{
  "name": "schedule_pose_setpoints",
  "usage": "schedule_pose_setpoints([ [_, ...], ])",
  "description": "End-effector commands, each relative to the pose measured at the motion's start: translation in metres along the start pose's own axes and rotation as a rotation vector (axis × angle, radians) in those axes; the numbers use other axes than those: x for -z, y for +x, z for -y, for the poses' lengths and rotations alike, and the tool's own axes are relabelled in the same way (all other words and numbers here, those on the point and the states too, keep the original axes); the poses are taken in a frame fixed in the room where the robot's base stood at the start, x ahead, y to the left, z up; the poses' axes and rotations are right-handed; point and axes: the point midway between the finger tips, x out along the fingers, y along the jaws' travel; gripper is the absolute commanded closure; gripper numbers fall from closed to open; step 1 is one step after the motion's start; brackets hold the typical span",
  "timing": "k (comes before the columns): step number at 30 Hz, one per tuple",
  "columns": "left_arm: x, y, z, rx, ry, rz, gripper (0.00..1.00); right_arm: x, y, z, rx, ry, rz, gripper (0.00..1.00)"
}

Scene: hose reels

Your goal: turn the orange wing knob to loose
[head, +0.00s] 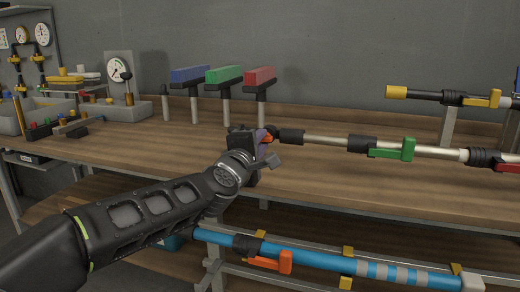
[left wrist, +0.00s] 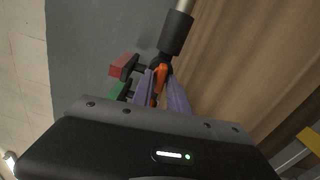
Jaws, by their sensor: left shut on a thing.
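The orange wing knob (head: 269,138) is at the left end of a silver pole (head: 326,141) with a black collar, above the workbench. My left gripper (head: 263,136) reaches it from the left, and its purple fingers are shut around the knob. In the left wrist view the knob (left wrist: 160,78) shows as an orange strip between the two purple fingers (left wrist: 160,95). The fingers hide part of the knob, and its turn angle is hard to read. My right gripper is not in view.
Blue (head: 189,75), green (head: 224,74) and red (head: 261,76) blocks stand on posts behind my left gripper. A green lever (head: 394,149) sits further along the pole. A blue pole (head: 325,259) with an orange lever (head: 284,262) lies below the bench edge. Grey bins (head: 42,114) stand at left.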

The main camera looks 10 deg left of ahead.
Motion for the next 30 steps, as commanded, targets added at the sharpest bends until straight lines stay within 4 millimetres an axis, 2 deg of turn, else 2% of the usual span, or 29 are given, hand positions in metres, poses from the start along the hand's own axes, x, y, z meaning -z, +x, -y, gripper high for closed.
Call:
schedule_pose_setpoints([
  [9, 0.0003, 0.0001, 0.0016, 0.002, -0.098, 0.000, 1.00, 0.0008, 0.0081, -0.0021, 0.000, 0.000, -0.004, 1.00],
  [21, 0.0002, 0.0002, 0.0014, 0.002, -0.104, 0.000, 1.00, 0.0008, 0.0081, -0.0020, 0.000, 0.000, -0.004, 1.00],
  [22, 0.0002, 0.0002, 0.0014, 0.002, -0.104, 0.000, 0.78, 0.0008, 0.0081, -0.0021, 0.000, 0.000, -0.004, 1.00],
  [26, 0.0002, 0.0002, 0.0013, 0.002, -0.103, 0.000, 0.67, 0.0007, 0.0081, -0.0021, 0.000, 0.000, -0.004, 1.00],
  [30, 0.0001, 0.0002, 0.0010, 0.001, -0.103, 0.000, 0.67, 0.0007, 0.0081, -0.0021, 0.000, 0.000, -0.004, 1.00],
])
